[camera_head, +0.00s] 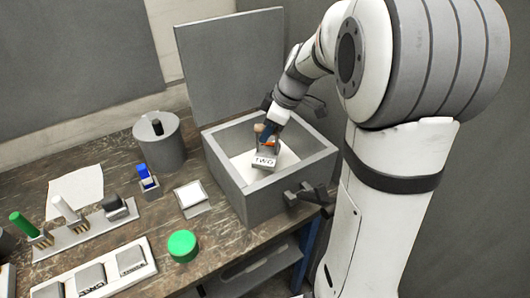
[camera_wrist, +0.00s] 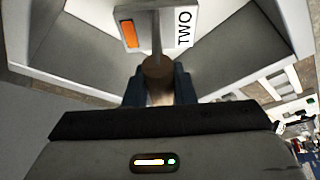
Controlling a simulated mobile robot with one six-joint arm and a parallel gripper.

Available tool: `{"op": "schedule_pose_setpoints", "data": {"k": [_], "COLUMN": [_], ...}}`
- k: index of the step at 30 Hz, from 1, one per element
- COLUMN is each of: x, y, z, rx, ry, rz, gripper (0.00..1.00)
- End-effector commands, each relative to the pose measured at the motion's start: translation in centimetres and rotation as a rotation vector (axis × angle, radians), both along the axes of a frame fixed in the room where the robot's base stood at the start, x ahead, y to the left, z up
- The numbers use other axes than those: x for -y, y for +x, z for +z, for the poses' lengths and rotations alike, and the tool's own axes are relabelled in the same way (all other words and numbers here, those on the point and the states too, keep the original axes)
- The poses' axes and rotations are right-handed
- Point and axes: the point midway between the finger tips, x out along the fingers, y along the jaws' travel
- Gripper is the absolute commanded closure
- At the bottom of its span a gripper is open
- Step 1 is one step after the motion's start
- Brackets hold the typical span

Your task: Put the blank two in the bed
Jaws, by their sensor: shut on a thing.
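The blank two (camera_head: 264,162) is a small grey block with a white plate lettered TWO. In the head view it is inside the open grey box (camera_head: 232,180), over its pale floor (camera_head: 243,164). My gripper (camera_head: 268,138) reaches down into the box from above and is shut on the block's upper part. In the wrist view the blank two (camera_wrist: 185,28) shows its lettering and an orange patch, with a brown knob between the dark fingers of my gripper (camera_wrist: 158,88). I cannot tell whether the block touches the floor.
The box's lid (camera_head: 232,65) stands open behind it, and a dark handle (camera_head: 305,193) juts from its front. Left of the box are a grey cylinder (camera_head: 160,150), a green button (camera_head: 182,245), a white-topped pad (camera_head: 191,195) and a tray of lettered blocks (camera_head: 60,290).

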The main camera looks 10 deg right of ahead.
Motion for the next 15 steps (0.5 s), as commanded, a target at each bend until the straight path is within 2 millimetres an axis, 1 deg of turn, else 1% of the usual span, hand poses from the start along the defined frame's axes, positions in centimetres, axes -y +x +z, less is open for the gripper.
{"op": "schedule_pose_setpoints", "data": {"k": [3,8,10,15], "x": [-0.1,-0.1,-0.1,-0.1], "y": [0.0,0.0,0.0,0.0], "z": [-1.3,-2.2,-2.9,-5.1], "rx": [0.001,0.002,0.001,0.000], "ry": [0.001,0.000,0.000,0.001], "rz": [0.001,0.001,0.002,0.001], "gripper": [1.00,1.00,1.00,1.00]}}
